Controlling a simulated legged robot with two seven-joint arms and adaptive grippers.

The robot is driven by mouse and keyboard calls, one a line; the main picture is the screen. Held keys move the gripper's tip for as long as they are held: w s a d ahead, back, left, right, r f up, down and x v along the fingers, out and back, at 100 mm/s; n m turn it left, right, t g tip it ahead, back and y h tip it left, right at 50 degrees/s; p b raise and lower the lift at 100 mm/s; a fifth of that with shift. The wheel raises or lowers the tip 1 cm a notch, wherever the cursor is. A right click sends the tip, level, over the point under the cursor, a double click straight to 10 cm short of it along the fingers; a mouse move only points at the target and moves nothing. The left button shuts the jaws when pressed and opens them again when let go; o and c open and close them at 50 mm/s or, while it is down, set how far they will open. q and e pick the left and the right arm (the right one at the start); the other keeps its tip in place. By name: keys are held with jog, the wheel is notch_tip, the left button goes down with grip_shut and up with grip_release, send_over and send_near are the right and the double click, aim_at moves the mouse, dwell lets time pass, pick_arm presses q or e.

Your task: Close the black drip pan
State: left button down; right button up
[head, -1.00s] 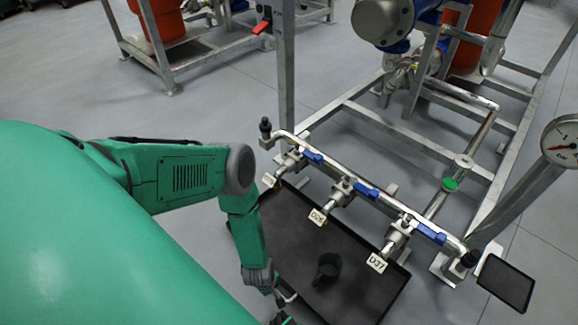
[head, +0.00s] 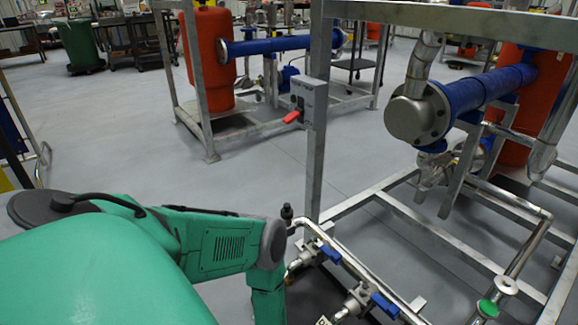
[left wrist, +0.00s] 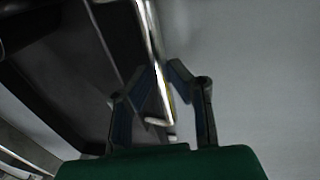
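The black drip pan (head: 312,296) lies on the floor under the valve row, mostly cut off by the lower edge of the head view. In the left wrist view, the dark pan (left wrist: 65,75) fills the left side. A bright metal bar (left wrist: 152,35) runs along its edge. My left gripper (left wrist: 157,75) is open, with one finger on each side of the bar as seen here; whether either touches it, I cannot tell. The head view shows my left arm but not its fingers. My right gripper is in neither view.
A pipe with blue-handled valves (head: 383,304) crosses above the pan. A steel post (head: 316,150) carries a box with a red switch handle (head: 291,117). A skid frame (head: 440,235) stands at right. Open grey floor (head: 110,130) lies to the left.

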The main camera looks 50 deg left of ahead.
pick_arm(q)
jog(key=c, duration=1.5)
grip_release()
jog(key=shift+w+a, duration=0.15)
jog(key=shift+w, duration=0.45)
jog(key=shift+c, duration=0.2)
jog(key=shift+s, duration=0.15)
jog(key=shift+s+d+r, duration=0.1)
jog(key=shift+d+r, duration=0.05)
jog(key=shift+d, duration=0.05)
notch_tip(320, 180, up, 8)
jog(key=shift+a+r, duration=0.1)
jog(key=shift+r, duration=0.8)
